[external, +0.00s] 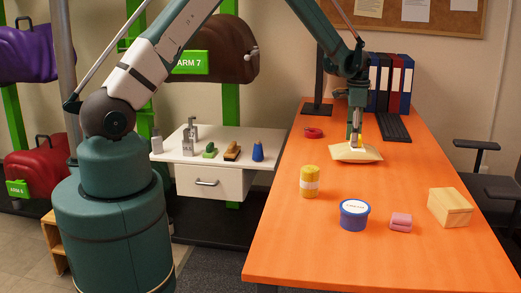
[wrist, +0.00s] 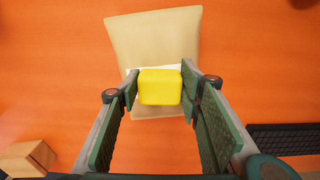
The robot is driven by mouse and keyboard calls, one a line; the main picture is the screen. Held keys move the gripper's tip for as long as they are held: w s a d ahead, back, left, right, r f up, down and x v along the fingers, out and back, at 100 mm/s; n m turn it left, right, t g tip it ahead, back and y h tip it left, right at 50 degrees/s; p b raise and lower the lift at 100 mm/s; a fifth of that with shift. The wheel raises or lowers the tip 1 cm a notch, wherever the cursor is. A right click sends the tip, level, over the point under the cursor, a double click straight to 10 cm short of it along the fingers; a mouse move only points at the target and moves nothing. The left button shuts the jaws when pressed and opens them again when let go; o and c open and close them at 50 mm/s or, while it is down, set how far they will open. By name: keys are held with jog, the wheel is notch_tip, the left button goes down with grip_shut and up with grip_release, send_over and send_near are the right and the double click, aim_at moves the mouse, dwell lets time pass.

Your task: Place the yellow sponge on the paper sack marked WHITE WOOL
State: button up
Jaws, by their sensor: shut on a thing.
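The yellow sponge (wrist: 160,87) is between the fingers of my gripper (wrist: 161,90) in the wrist view, and the gripper is shut on it. The paper sack (wrist: 155,38) lies flat on the orange desk below the sponge, which covers part of it and of a white label. The label's lettering cannot be read. In the external view my gripper (external: 354,138) points down over the sack (external: 355,153), and only a bit of yellow shows at the fingers. I cannot tell whether the sponge touches the sack.
On the orange desk (external: 300,240) stand a yellow jar (external: 310,182), a blue tub (external: 354,215), pink sponges (external: 400,222) and a wooden box (external: 450,207).

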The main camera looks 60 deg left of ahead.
jog(key=o, duration=0.8)
jog(key=shift+r, duration=0.1)
jog(key=shift+r+p, duration=0.45)
jog(key=shift+p, duration=0.05)
notch_tip(320, 180, up, 12)
jog(key=shift+f+p, duration=0.1)
jog(key=shift+p, duration=0.25)
jog(key=shift+s, duration=0.1)
